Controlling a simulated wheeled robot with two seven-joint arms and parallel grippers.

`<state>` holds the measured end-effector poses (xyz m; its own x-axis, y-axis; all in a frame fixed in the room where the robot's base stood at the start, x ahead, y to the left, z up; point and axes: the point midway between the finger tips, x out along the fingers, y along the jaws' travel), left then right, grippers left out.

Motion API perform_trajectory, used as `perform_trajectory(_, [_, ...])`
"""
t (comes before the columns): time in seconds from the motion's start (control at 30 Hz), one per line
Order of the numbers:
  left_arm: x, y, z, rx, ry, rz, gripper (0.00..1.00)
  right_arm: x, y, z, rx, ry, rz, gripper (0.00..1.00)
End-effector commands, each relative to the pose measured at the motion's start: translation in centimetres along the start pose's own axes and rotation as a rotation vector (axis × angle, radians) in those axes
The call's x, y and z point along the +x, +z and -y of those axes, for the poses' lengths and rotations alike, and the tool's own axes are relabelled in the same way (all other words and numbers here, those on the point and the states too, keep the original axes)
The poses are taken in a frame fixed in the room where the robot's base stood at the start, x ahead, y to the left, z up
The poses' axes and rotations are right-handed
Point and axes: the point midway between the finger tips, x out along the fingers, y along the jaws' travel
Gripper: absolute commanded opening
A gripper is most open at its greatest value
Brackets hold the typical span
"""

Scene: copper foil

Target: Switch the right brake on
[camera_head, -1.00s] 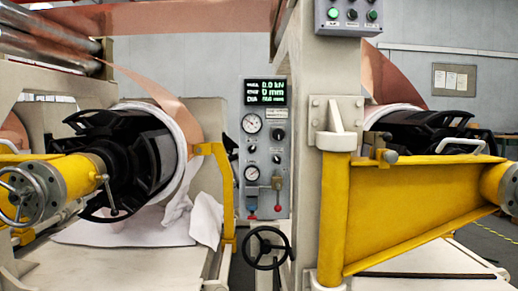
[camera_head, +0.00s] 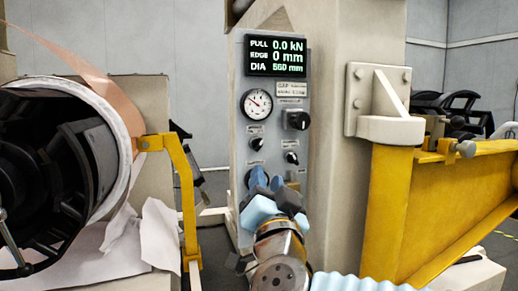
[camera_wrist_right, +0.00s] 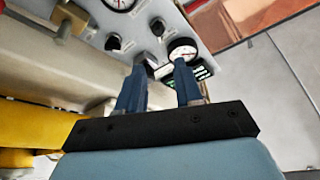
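A grey control panel (camera_head: 238,75) stands in the middle of the head view. It carries a large black knob (camera_head: 297,120) and two small black knobs, a left one (camera_head: 257,143) and a right one (camera_head: 291,158). Their labels are too small to read, so I cannot tell which is the right brake. My right gripper (camera_head: 267,181) is in front of the panel's lower part, its blue fingers apart and empty. In the right wrist view the gripper (camera_wrist_right: 160,68) points at the panel; the small knobs (camera_wrist_right: 157,27) (camera_wrist_right: 113,42) lie beyond the fingertips. My left gripper is out of view.
A display (camera_head: 276,56) reads 0.0 kN, 0 mm and 560 mm, above a dial gauge (camera_head: 257,103). A yellow bracket (camera_head: 185,190) and a black roll core (camera_head: 60,165) stand left. A yellow beam (camera_head: 460,200) stands right. My gripper hides the panel's lower controls.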

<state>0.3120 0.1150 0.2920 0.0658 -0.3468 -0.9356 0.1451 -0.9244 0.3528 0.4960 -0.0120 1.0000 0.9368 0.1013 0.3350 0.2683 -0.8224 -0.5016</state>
Motion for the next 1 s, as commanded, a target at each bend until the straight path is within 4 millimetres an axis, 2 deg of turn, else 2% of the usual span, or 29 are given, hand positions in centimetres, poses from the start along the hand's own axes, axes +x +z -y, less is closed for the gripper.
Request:
perform_trajectory(0.17, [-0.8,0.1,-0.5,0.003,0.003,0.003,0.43,3.2,-0.1,0.1,0.0,0.002,0.003,0.35])
perform_trajectory(0.4, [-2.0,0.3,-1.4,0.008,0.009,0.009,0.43,8.9,0.0,0.0,-0.001,0.003,0.004,0.35])
perform_trajectory(0.53, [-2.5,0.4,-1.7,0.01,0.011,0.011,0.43,11.2,0.1,0.0,-0.001,0.002,0.005,0.35])
perform_trajectory(0.73, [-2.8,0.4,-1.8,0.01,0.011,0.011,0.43,13.0,0.2,0.0,-0.001,0.0,0.004,0.35])
perform_trajectory(1.0, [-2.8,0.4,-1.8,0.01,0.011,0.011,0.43,13.3,0.2,-0.1,-0.002,0.0,0.004,0.35])
